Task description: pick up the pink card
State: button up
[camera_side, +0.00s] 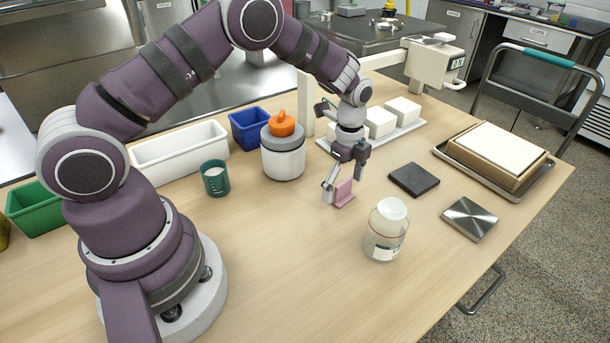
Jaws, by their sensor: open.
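The pink card (344,193) stands upright on the wooden table, near the middle of the side view. My gripper (343,185) is open and points down right at the card. One finger is to the left of the card and the other is to its right, higher up in the picture. I cannot tell whether either finger touches the card. The card's lower part is in plain view, and its upper edge is close under the gripper.
A glass jar with a white lid (386,232) stands in front. A dark square plate (414,180) and a metal plate (470,218) lie to the right. A white pot with an orange knob (283,157) and a green cup (215,179) stand left. White blocks sit on a tray (408,130) behind.

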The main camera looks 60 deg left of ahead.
jog(key=shift+f, duration=0.6)
jog(key=c, duration=0.9)
jog(key=shift+r, duration=0.1)
jog(key=shift+c, duration=0.2)
